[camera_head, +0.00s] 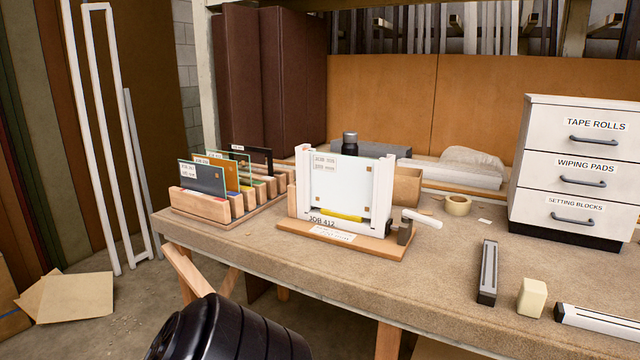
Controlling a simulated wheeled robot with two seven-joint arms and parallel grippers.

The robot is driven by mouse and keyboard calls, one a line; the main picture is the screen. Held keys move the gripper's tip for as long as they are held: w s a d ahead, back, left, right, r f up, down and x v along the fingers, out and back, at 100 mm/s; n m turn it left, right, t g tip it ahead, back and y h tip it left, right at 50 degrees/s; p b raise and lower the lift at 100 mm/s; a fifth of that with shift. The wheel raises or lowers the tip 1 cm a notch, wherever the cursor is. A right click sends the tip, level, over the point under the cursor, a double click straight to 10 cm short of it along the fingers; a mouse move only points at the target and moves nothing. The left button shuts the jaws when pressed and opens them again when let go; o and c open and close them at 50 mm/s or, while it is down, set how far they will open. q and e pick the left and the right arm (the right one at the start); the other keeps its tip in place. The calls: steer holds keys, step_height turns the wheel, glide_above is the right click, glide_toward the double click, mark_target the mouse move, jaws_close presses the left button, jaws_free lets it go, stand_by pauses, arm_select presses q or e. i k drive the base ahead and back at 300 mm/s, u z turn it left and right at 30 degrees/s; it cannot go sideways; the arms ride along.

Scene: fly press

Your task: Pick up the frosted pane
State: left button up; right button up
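A pale, whitish pane (340,187), which looks like the frosted pane, stands upright between the white posts of a wooden-based holder (290,226) labelled JOB 412. The pane has a small printed label at its top left and small tan squares near its corners. A yellow strip (341,216) lies along its lower edge. A white-handled lever (422,218) sits at the holder's right side. Neither of my grippers is in view. A black rounded part, apparently one of my arm links, shows at the bottom edge, apart from the pane.
A wooden rack (200,206) with several coloured panes stands left of the holder. The bench (420,285) is clear in front of the holder.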

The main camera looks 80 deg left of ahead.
mark_target(341, 183)
steer(key=u, duration=2.35)
